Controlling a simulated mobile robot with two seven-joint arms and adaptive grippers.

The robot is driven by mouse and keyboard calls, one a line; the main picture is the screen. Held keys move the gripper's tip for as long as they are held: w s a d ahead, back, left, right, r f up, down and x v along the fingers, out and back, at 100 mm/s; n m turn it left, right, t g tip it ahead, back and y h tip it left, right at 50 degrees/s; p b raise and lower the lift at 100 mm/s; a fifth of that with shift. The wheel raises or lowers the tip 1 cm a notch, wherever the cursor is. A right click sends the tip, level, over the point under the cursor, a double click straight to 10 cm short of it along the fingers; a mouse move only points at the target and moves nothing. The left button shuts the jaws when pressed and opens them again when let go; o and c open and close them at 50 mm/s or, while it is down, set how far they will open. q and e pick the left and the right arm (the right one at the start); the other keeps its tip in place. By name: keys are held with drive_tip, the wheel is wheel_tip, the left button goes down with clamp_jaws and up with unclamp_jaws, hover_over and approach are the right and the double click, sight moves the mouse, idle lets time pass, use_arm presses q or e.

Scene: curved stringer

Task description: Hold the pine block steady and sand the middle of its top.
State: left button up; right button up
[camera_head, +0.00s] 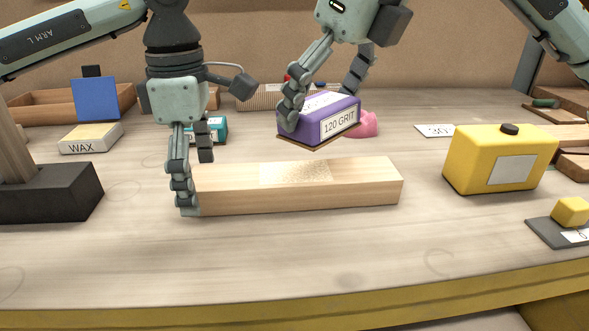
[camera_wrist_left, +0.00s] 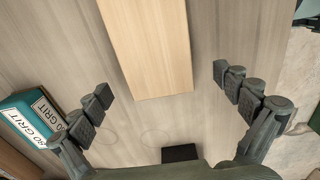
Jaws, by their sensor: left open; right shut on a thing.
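The pine block (camera_head: 340,188) lies flat on the bench, with a paler, speckled patch (camera_head: 297,172) in the middle of its top. My left gripper (camera_head: 190,182) is open at the block's left end. In the left wrist view the end of the pine block (camera_wrist_left: 150,50) lies between the open fingers (camera_wrist_left: 162,85), with a gap on both sides. My right gripper (camera_head: 322,98) is shut on the purple 120 GRIT sanding block (camera_head: 305,125). It holds it tilted, in the air above and behind the pine block, with the brown underside facing down.
The yellow can (camera_head: 500,160) stands right of the pine block. The teal 80 GRIT block (camera_head: 217,129) is behind my left gripper and also shows in the left wrist view (camera_wrist_left: 22,118). A WAX box (camera_head: 91,138), a blue square (camera_head: 95,99) and a black stand (camera_head: 50,192) are left.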

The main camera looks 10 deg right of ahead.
use_arm(q)
drive_tip(key=shift+r, duration=0.1)
drive_tip(key=shift+r, duration=2.45)
wheel_tip(320, 180, up, 12)
